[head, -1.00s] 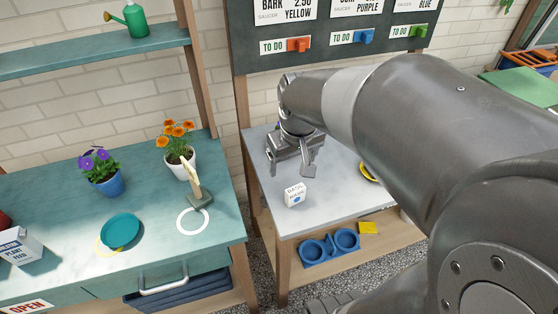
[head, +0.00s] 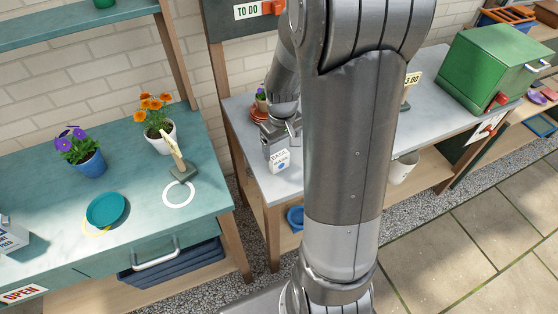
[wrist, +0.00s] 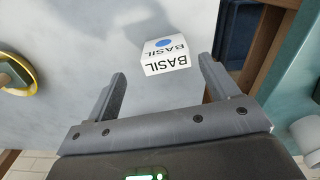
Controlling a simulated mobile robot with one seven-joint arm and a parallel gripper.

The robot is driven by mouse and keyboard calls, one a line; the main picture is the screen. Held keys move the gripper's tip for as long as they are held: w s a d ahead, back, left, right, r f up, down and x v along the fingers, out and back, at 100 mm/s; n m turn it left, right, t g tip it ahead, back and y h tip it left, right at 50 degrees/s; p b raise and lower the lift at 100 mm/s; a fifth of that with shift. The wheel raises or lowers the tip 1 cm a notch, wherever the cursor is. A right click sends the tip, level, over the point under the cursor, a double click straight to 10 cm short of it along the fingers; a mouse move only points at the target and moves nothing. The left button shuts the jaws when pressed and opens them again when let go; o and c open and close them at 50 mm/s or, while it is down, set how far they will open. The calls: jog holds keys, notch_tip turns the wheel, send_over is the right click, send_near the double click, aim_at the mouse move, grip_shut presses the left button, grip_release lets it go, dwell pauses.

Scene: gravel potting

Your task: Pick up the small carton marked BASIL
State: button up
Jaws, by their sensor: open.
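The small white BASIL carton (head: 280,160), with a blue spot, stands near the front left of the pale grey bench top (head: 256,180). In the wrist view, the carton (wrist: 166,62) shows its black BASIL lettering and lies at the fingertips, nearer the right finger. My gripper (head: 284,142) is just behind and above the carton in the head view. In the wrist view, my gripper (wrist: 163,70) is open, with nothing clamped between its fingers. I cannot tell how much height separates the fingertips from the carton.
A small potted plant (head: 261,98) stands behind my gripper. The teal bench (head: 120,258) holds flower pots and a teal saucer (head: 106,209). A green box (head: 490,65) stands far right.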

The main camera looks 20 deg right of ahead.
aim_at(279, 155)
jog(key=shift+a+f, duration=0.2)
jog(key=shift+f, duration=1.2)
jog(key=shift+a+f, duration=0.2)
jog(key=shift+f, duration=1.15)
jog(key=c, duration=1.1)
